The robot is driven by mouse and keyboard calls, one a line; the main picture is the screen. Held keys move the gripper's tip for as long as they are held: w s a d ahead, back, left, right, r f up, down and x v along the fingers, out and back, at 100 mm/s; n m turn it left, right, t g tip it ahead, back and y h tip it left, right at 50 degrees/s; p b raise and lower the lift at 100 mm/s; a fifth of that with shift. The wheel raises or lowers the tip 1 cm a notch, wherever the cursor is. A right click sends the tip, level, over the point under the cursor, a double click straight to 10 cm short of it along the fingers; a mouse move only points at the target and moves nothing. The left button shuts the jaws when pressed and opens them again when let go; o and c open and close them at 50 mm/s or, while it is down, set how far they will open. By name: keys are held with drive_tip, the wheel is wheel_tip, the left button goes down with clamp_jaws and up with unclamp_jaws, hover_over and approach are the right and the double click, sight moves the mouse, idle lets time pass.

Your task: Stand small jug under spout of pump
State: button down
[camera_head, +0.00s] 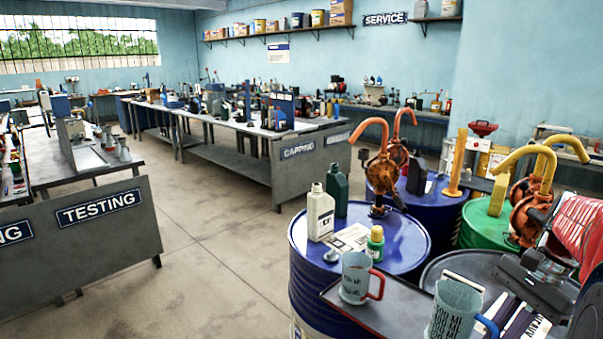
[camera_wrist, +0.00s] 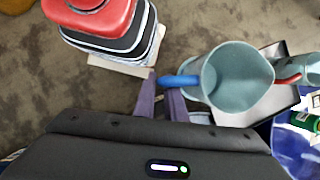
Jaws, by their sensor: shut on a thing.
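A pale grey-green jug with a blue handle (camera_head: 455,308) is at the lower right of the head view. It also shows in the wrist view (camera_wrist: 238,78). My gripper (camera_wrist: 161,92) is shut on its blue handle. A similar jug with a red handle (camera_head: 356,284) stands on a dark tray (camera_head: 388,312); part of it shows at the right of the wrist view (camera_wrist: 305,70). An orange hand pump (camera_head: 381,170) with a curved orange spout (camera_head: 370,124) stands on a blue drum (camera_head: 315,275). No jug is under this spout.
A cream bottle (camera_head: 320,213), a dark green bottle (camera_head: 337,190) and a small yellow-capped bottle (camera_head: 376,243) stand on the front drum. Another blue drum and a green drum (camera_head: 484,228) with yellow-spouted pumps (camera_head: 545,165) stand behind. Open floor (camera_head: 215,240) lies left.

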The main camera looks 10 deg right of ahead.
sight(477, 300)
drive_tip(key=w+n, duration=0.2)
drive_tip(key=w, duration=0.1)
drive_tip(key=w+d+r+n+g, duration=0.1)
drive_tip(key=w+n, duration=0.1)
drive_tip(key=w+d+n+g, duration=0.1)
drive_tip(key=w+n, duration=0.1)
drive_tip(key=w, duration=0.1)
drive_tip(key=shift+w+r+h, duration=0.25)
drive_tip(key=shift+w+h, duration=0.1)
drive_tip(key=shift+h, duration=0.05)
drive_tip(key=w+a+f+n+g+h, duration=0.1)
drive_tip(key=w+a+f+n, duration=0.3)
drive_tip(key=w+a, duration=0.45)
drive_tip(key=w+a+f+n+g+h, duration=0.15)
drive_tip(key=w+a+f+n, duration=0.25)
drive_tip(key=w+a, duration=0.45)
drive_tip(key=w+a+f+n+h, duration=0.1)
drive_tip(key=a+f, duration=0.4)
drive_tip(key=a, duration=0.5)
drive_tip(key=shift+w+n+t, duration=0.35)
drive_tip(key=shift+w+n, duration=0.45)
drive_tip(key=shift+w, duration=0.45)
drive_tip(key=shift+w, duration=0.15)
